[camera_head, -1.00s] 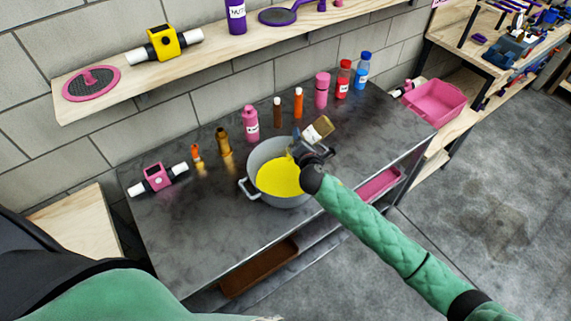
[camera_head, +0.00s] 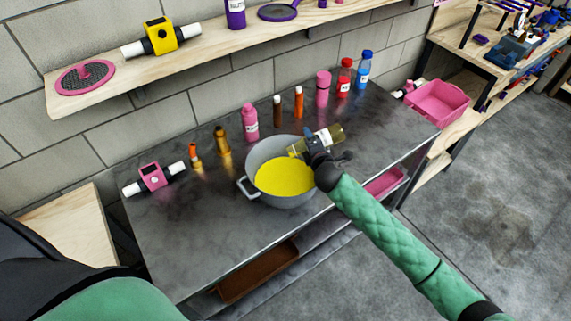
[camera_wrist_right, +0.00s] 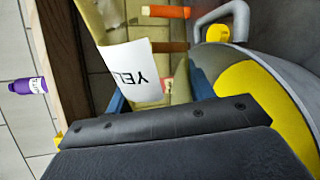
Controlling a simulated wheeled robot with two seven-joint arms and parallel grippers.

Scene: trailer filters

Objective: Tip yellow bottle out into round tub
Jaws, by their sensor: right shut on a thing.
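The round tub (camera_head: 250,168) is a grey pot with side handles on the dark metal table, with yellow liquid (camera_head: 285,177) inside. It also shows in the right wrist view (camera_wrist_right: 214,62). My right gripper (camera_head: 316,145) is shut on the yellow bottle (camera_head: 334,135) above the tub's right rim. The bottle is see-through, with a white label reading "YELL" in the right wrist view (camera_wrist_right: 133,68). It is tilted to nearly lying, its narrow end to the left over the tub. My left gripper is out of view; only green sleeve shows at the lower left.
Behind the tub stand a pink bottle (camera_head: 250,122), slim brown (camera_head: 277,111) and orange (camera_head: 298,102) bottles, and red (camera_head: 344,77) and blue (camera_head: 363,69) bottles. A pink-and-white device (camera_head: 153,177) lies left. The table's front left is clear.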

